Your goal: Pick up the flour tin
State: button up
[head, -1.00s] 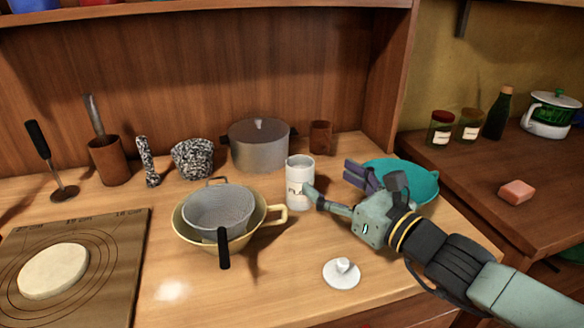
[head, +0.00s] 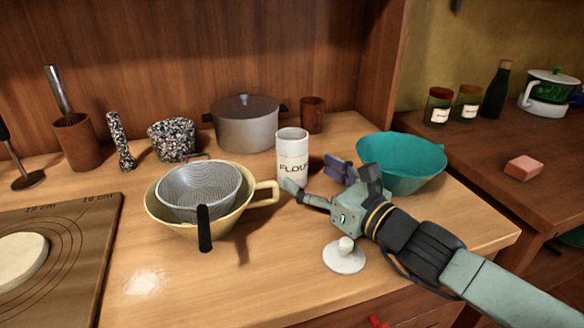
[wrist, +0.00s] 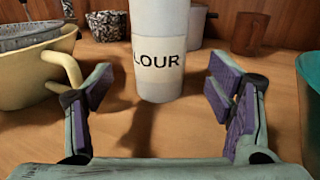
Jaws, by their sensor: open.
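The flour tin (head: 292,158) is a white open-topped cylinder with a "FLOUR" label, upright on the wooden counter. My gripper (head: 317,179) is open and empty, in front of the tin and slightly to its right in the head view. In the wrist view the tin (wrist: 160,50) stands beyond the purple-padded fingertips of my gripper (wrist: 163,88), roughly centred between them; its top is cut off. A white knobbed lid (head: 344,258) lies on the counter near my wrist.
A cream bowl (head: 160,222) holding a sieve (head: 197,187) stands close left of the tin. A teal bowl (head: 402,165) is close right. Behind are a grey lidded pot (head: 245,125) and a wooden cup (head: 312,114). The front counter near the flour patch (head: 143,282) is clear.

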aim_at(302, 168)
jog(key=b+x, duration=0.1)
jog(key=x, duration=0.4)
jog(key=shift+b, duration=0.3)
jog(key=shift+r, duration=0.1)
jog(key=c, duration=1.5)
jog(key=shift+c, duration=0.2)
notch_tip(302, 168, up, 10)
jog(key=p, duration=0.7)
